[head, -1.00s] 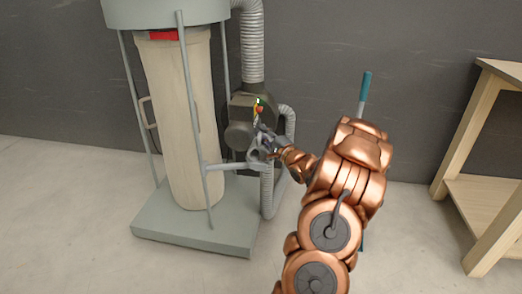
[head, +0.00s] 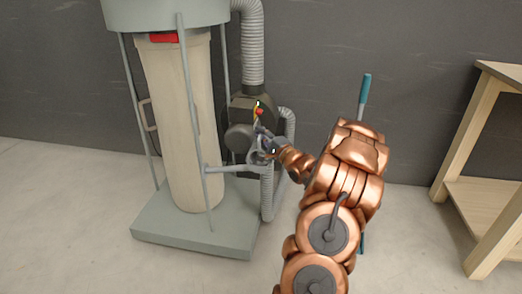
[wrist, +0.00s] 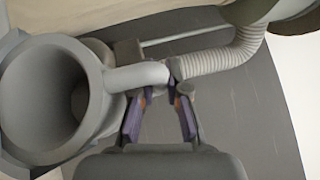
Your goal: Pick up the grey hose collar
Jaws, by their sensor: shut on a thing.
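The grey hose collar (wrist: 92,52) is a wide ring with a thick rim and a tubular arm, filling the left of the wrist view. In the head view, a small part of the collar (head: 256,157) shows beside my gripper (head: 267,146), in front of the dust collector's motor. In the wrist view, my gripper (wrist: 157,97) has its two purple-padded fingers at the collar's tubular arm, shut on it. The fingers stay apart with the arm between their tips. Whether the collar is clear of the machine cannot be told.
The dust collector's grey base (head: 195,232), pale filter bag (head: 182,120) and dark motor (head: 240,137) stand close to my gripper. A ribbed hose (wrist: 210,62) runs just beyond the fingers. A wooden table (head: 490,190) stands at right.

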